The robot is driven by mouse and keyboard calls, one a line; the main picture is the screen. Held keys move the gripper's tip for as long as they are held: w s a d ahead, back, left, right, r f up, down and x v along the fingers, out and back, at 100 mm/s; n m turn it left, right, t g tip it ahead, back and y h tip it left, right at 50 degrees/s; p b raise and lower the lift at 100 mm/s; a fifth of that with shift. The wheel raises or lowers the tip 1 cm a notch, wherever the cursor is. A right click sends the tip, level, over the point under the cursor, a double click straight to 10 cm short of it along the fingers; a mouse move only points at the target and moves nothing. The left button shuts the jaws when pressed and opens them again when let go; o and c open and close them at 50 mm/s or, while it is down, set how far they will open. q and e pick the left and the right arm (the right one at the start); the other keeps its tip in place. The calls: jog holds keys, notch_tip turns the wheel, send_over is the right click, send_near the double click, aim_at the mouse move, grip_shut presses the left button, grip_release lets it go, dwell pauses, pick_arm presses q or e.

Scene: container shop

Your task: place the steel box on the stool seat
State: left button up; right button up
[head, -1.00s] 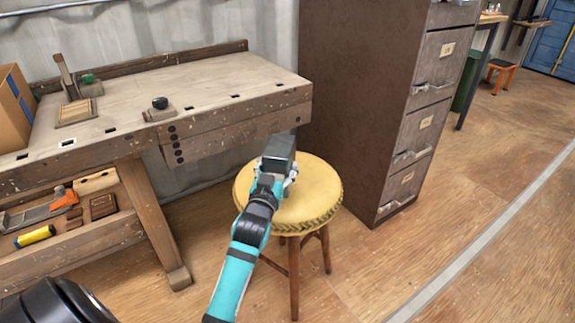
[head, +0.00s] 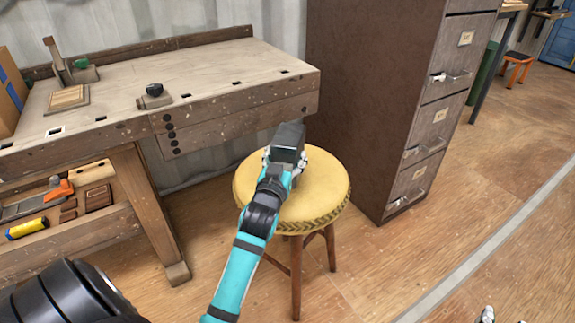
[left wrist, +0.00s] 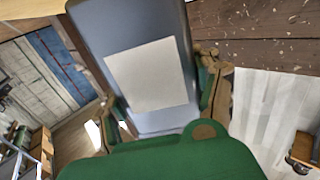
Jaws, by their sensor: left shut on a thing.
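The steel box (head: 289,137) is dark grey and held in my left gripper (head: 285,163), whose fingers close on its sides. In the left wrist view the box (left wrist: 120,28) fills the upper middle, with a pale label on its face and a finger on each side. In the head view the box overlaps the far left part of the round yellow stool seat (head: 325,190). I cannot tell the gap between box and seat. The seat is otherwise bare. Two small tips of my right gripper (head: 505,317) show apart at the bottom right edge.
A wooden workbench (head: 215,83) with tools on it and on its lower shelf stands left of the stool. A brown filing cabinet (head: 370,90) stands close behind and right. Wooden floor (head: 450,225) is clear to the right.

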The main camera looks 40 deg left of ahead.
pick_arm(q)
jog(key=shift+f+b, duration=0.85)
jog(key=shift+b, duration=0.1)
pick_arm(e)
notch_tip(320, 180, up, 10)
jog(key=a+t+y, duration=0.1)
jog(key=t+y, duration=0.1)
jog(key=t, duration=0.4)
jog(key=shift+s+a, duration=0.2)
jog(key=shift+a, duration=0.05)
pick_arm(q)
jog(key=shift+f, duration=0.15)
jog(key=o, duration=1.8)
